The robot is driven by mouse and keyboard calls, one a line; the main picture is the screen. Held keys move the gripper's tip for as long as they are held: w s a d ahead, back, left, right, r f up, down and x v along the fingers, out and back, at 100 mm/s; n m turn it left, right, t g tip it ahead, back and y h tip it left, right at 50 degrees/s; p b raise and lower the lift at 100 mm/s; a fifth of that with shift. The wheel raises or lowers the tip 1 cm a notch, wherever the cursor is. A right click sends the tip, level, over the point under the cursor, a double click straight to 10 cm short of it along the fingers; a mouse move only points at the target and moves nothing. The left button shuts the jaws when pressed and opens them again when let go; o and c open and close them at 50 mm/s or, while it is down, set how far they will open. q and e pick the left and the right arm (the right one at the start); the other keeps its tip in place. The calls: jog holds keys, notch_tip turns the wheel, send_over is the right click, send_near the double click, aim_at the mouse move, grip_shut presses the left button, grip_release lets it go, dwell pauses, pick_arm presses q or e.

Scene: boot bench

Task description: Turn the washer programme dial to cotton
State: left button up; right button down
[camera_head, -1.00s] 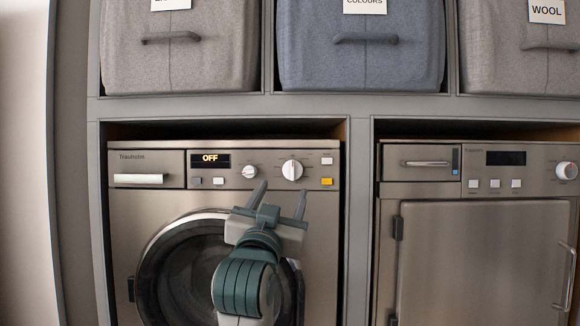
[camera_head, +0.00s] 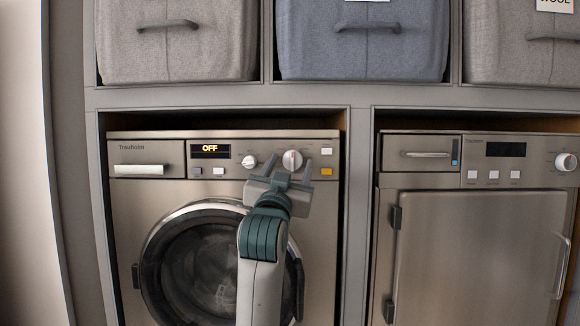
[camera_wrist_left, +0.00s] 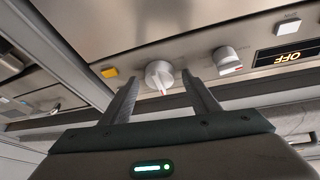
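The washer (camera_head: 128,205) stands in the left bay, and its display (camera_head: 209,150) reads OFF. Its large white dial with a red mark (camera_head: 292,160) sits right of a smaller white knob (camera_head: 249,161). My left gripper (camera_head: 289,163) is open, its fingers pointing up at the panel on either side of the large dial. In the left wrist view the large dial (camera_wrist_left: 159,76) shows between the two fingertips, with the smaller knob (camera_wrist_left: 228,61) to the right. I cannot tell whether the fingers touch the dial. No programme labels are legible. My right gripper is out of view.
A yellow button (camera_head: 326,172) and a white button (camera_head: 327,151) lie just right of the large dial. The round door (camera_head: 205,265) is below. A second machine (camera_head: 480,240) stands to the right. Fabric bins (camera_head: 362,50) fill the shelf above.

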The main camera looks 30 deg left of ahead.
pick_arm(q)
jog(key=c, duration=1)
jog(key=m+p, duration=0.1)
jog(key=m+h+p, duration=0.1)
jog(key=m, duration=0.1)
jog(key=m+h+p, duration=0.1)
jog(key=m, duration=0.1)
jog(key=shift+s+a+r, duration=0.1)
jog(key=shift+a+r, duration=0.05)
jog(key=shift+r, duration=0.2)
jog(key=m+h+p, duration=0.1)
jog(key=m+p, duration=0.1)
jog(key=shift+a+m+h, duration=0.1)
jog(key=shift+m+h, duration=0.2)
jog(key=shift+m, duration=0.1)
jog(key=shift+m+g+h+p, duration=0.5)
jog(key=shift+m+h+p, duration=0.1)
jog(key=shift+m+p, duration=0.6)
jog(key=shift+f, duration=0.1)
jog(key=o, duration=1.1)
